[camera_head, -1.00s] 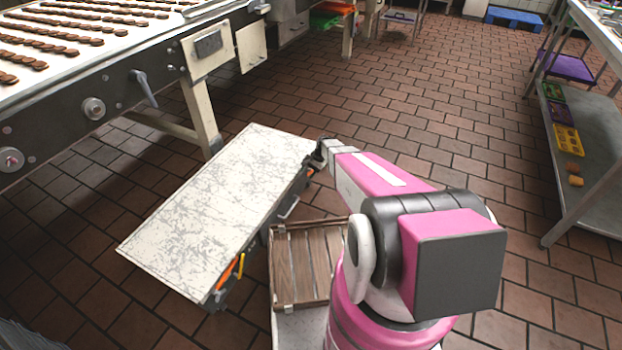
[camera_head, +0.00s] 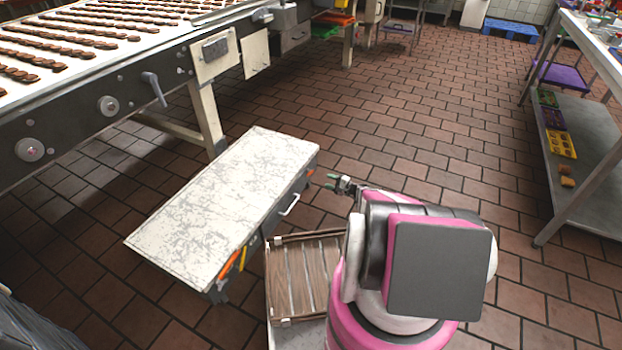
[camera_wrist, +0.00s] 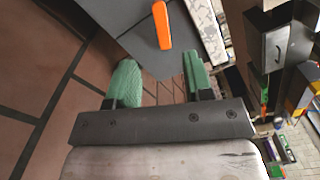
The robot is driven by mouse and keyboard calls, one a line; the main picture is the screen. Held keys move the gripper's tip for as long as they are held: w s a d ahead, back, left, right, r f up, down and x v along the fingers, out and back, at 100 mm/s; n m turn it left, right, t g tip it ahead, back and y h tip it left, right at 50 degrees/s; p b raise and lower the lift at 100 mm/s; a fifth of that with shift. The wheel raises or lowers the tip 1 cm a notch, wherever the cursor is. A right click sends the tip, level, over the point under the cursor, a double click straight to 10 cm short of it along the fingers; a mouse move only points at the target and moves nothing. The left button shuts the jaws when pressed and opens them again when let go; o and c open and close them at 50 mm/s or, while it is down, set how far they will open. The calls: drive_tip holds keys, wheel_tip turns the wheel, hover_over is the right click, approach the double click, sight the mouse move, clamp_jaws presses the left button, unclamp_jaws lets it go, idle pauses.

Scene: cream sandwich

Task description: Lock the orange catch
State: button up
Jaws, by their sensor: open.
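A white-topped cart (camera_head: 220,205) with dark sides stands on the floor left of my arm. In the wrist view, an orange catch (camera_wrist: 161,25) sits on a dark grey panel (camera_wrist: 150,55) beside the scratched white top (camera_wrist: 207,30). In the head view, a small bit of orange (camera_head: 309,172) shows at the cart's far right end, likely this catch. My gripper (camera_head: 331,181) is open and empty, just right of that end. In the wrist view, its green fingers (camera_wrist: 158,75) are apart and short of the catch, which lies ahead between them. Whether the catch is latched cannot be told.
A drawer handle (camera_head: 290,204) and more orange and yellow items (camera_head: 232,266) show on the cart's side. A slatted wooden crate (camera_head: 305,275) is beside my base. A conveyor with biscuits (camera_head: 70,80) stands left, a metal shelf (camera_head: 590,180) right. Floor between is clear.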

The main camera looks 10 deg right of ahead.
sight(310, 174)
drive_tip(key=x, duration=1)
drive_tip(key=shift+w+a, duration=0.2)
drive_tip(key=shift+a, duration=0.05)
drive_tip(key=shift+c, duration=0.3)
clamp_jaws()
